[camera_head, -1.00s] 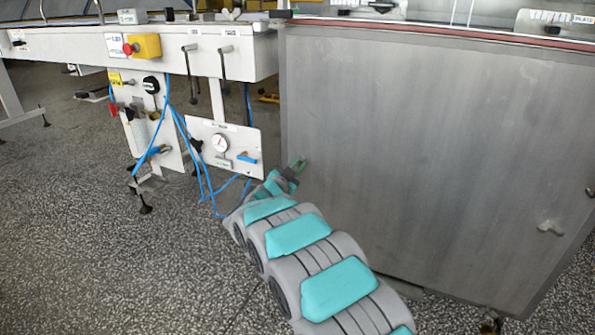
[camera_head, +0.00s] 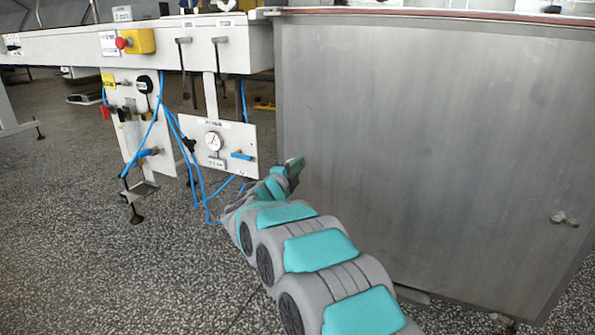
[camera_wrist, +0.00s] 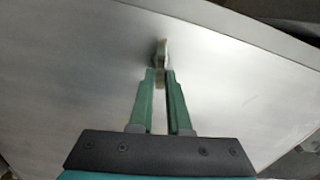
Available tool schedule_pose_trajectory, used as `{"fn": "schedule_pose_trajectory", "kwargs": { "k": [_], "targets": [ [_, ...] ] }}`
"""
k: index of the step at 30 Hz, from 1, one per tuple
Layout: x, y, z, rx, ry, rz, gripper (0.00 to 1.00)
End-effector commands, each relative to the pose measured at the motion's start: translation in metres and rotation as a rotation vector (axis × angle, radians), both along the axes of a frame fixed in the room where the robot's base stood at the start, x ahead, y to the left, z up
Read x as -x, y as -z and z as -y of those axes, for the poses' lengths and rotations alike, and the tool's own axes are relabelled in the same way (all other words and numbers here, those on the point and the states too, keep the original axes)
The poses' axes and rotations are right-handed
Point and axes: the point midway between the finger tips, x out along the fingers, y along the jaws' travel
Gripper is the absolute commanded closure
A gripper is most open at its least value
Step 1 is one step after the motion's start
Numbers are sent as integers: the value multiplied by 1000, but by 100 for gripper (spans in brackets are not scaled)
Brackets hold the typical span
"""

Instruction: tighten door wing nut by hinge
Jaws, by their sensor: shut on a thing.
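A pale metal wing nut (camera_wrist: 161,52) stands out from the grey metal door in the wrist view, its wing upright between my fingertips. My gripper (camera_wrist: 160,76) has two green fingers shut on it at their tips. In the head view my gripper (camera_head: 294,164) is at the left edge of the large brushed-metal door (camera_head: 430,130), and the held wing nut cannot be made out there. A second wing nut (camera_head: 564,218) sits on the door's lower right, apart from my gripper. I cannot tell the hinge in these views.
Left of my gripper is a white panel with a gauge (camera_head: 213,141) and a blue valve handle (camera_head: 241,156). Blue hoses (camera_head: 196,180) hang close by. A red button on a yellow box (camera_head: 138,41) is farther left. The speckled floor (camera_head: 90,260) is open at lower left.

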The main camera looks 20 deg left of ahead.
Motion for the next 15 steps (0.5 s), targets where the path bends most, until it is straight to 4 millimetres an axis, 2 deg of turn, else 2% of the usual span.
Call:
{"fn": "schedule_pose_trajectory", "kwargs": {
  "k": [1,6,15],
  "targets": [
    [0,5,2,-30,4,-3,100],
    [-1,6,2,-115,4,4,100],
    [0,6,2,-183,4,9,100]
  ]
}}
